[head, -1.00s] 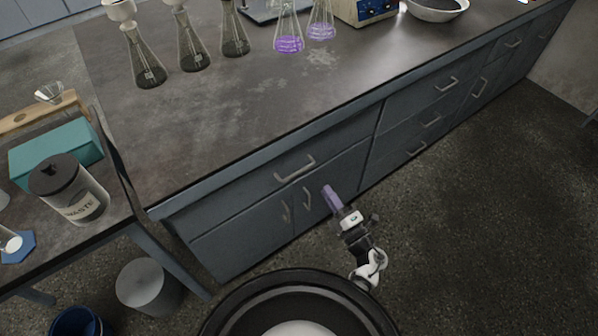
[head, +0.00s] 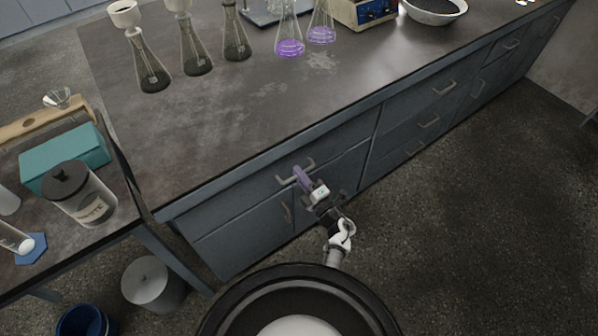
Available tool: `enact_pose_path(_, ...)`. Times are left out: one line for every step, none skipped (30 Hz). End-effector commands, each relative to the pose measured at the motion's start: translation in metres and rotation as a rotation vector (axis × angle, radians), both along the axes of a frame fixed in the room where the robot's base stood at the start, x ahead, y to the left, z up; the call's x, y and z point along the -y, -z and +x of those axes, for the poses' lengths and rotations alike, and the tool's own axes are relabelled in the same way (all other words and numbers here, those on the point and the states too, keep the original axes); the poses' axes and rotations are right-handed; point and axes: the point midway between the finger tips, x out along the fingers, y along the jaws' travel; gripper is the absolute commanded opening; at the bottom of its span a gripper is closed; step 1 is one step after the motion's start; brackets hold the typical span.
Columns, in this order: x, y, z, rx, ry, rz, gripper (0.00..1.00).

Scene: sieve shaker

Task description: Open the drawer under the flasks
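The drawer (head: 238,197) is the wide dark blue-grey front just under the countertop, below the flasks, and it looks closed. Its pale bar handle (head: 283,180) is partly hidden behind my gripper. My gripper (head: 298,171), with purple fingers, is at the middle of this handle in the head view. Whether it touches the handle, and whether the fingers are open or shut, I cannot tell. Flasks with dark contents (head: 152,76) and flasks with purple liquid (head: 289,46) stand on the counter above.
Cupboard doors with upright handles (head: 286,211) lie below the drawer. More drawers (head: 430,95) run to the right. A side table with a teal box (head: 66,160) and a waste jar (head: 85,198) stands at left, with a grey bin (head: 150,284) below. The floor at right is clear.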

Motion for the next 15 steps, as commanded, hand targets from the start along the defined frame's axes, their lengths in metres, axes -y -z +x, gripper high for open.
enact_pose_path(-0.002,-0.0016,0.0029,0.001,0.0,0.001,0.15)
enact_pose_path(-0.0027,-0.0017,0.0038,0.001,0.0,0.001,0.15)
enact_pose_path(-0.0033,-0.0016,0.0047,0.0,0.0,0.0,0.15)
enact_pose_path(-0.0035,-0.0015,0.005,0.0,0.0,0.0,0.15)
enact_pose_path(-0.0036,-0.0015,0.0052,0.0,0.0,0.0,0.15)
enact_pose_path(-0.0037,-0.0013,0.0053,0.0,0.001,0.0,0.15)
enact_pose_path(-0.0038,-0.0012,0.0052,0.0,0.001,0.0,0.15)
enact_pose_path(-0.0037,-0.0012,0.0052,0.0,0.001,0.0,0.15)
enact_pose_path(-0.0036,-0.0012,0.0052,0.0,0.001,0.0,0.15)
enact_pose_path(-0.0036,-0.0011,0.0051,0.0,0.001,0.0,0.15)
enact_pose_path(-0.0036,-0.0012,0.0051,0.0,0.0,0.0,0.15)
enact_pose_path(-0.0036,-0.0012,0.0051,0.0,0.0,0.0,0.1)
enact_pose_path(-0.0035,-0.0012,0.005,0.0,0.0,0.0,0.06)
enact_pose_path(-0.0035,-0.0012,0.005,0.0,0.0,0.0,0.02)
enact_pose_path(-0.0034,-0.0012,0.0049,0.0,0.0,0.0,0.0)
